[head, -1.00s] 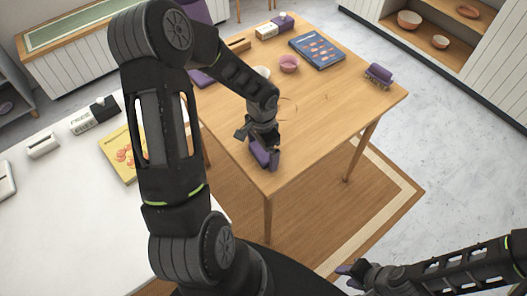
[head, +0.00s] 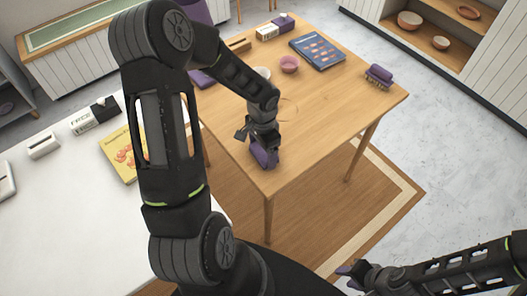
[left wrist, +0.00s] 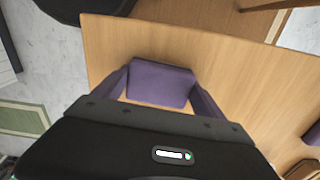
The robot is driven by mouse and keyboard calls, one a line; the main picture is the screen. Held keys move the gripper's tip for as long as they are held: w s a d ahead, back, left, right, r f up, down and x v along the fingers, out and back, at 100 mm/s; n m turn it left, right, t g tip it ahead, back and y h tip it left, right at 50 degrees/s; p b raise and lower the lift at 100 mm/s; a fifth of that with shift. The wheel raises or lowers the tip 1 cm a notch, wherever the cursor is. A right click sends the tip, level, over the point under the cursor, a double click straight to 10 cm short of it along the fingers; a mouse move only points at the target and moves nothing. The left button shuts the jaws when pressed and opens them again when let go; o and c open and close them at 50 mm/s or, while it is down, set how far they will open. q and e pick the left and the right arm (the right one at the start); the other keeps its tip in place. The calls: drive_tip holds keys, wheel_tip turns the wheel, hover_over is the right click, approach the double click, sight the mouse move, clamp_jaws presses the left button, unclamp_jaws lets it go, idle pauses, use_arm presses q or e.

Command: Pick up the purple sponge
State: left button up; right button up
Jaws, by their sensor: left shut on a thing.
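The purple sponge (left wrist: 158,84) shows in the left wrist view as a block between the two purple fingers of my left gripper (left wrist: 162,95). In the head view my left gripper (head: 264,156) is low over the near corner of the wooden table, shut on the sponge. There the sponge and the purple fingertips blend together, and I cannot tell whether the sponge touches the tabletop. My right gripper (head: 354,272) is at the bottom right of the head view, over the floor and away from the table. Its finger opening is too small to judge.
The wooden table (head: 325,115) is mostly bare around the gripper. A white counter (head: 70,220) with a yellow book (head: 121,157) stands at left.

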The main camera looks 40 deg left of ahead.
sight(263, 151)
use_arm(q)
drive_tip(key=shift+r, duration=0.1)
wheel_tip(263, 151, up, 10)
drive_tip(key=shift+f, duration=0.1)
idle(0.3)
drive_tip(key=o, duration=0.8)
drive_tip(key=shift+c, duration=0.2)
drive_tip(key=c, duration=0.6)
drive_tip(key=shift+d, duration=0.1)
